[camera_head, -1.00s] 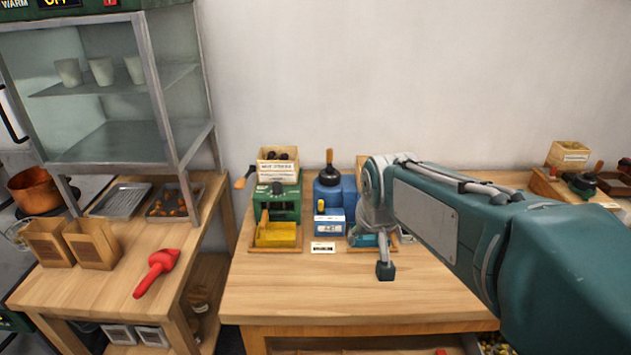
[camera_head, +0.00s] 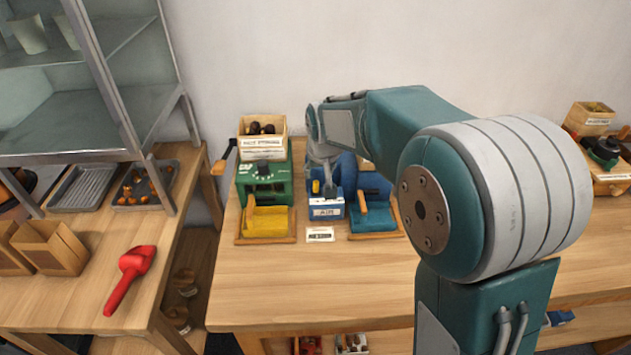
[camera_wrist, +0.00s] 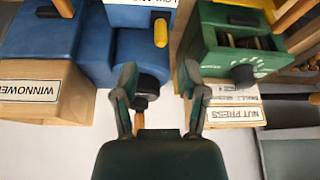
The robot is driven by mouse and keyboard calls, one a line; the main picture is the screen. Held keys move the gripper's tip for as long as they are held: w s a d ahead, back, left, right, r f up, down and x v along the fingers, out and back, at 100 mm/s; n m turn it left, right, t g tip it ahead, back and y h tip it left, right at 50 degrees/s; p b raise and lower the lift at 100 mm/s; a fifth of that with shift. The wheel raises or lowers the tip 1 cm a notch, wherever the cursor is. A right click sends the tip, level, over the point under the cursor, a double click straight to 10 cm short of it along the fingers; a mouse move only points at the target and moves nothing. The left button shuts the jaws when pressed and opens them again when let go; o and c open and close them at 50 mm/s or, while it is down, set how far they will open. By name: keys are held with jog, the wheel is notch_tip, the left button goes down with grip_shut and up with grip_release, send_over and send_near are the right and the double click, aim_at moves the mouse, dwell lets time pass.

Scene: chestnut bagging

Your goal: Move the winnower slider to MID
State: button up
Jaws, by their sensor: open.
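The blue winnower (camera_head: 345,170) stands on the table, partly hidden behind my arm in the head view. In the wrist view the winnower (camera_wrist: 125,50) fills the upper left, beside a block labelled WINNOWER (camera_wrist: 45,92). A yellow slider knob (camera_wrist: 160,31) sits on its blue face, by a scale label (camera_wrist: 150,3) cut off at the top edge. The yellow knob (camera_head: 316,187) also shows in the head view. My gripper (camera_wrist: 159,75) is open and empty, its fingers apart, with the knob beyond the fingertips. The slider's exact setting cannot be read.
The table front (camera_head: 310,285) is clear. A red scoop (camera_head: 130,275) lies on the left table.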

aim_at(316, 182)
jog(key=x, duration=0.7)
jog(key=shift+w+a+f, duration=0.1)
jog(key=shift+w+f, duration=0.05)
grip_shut()
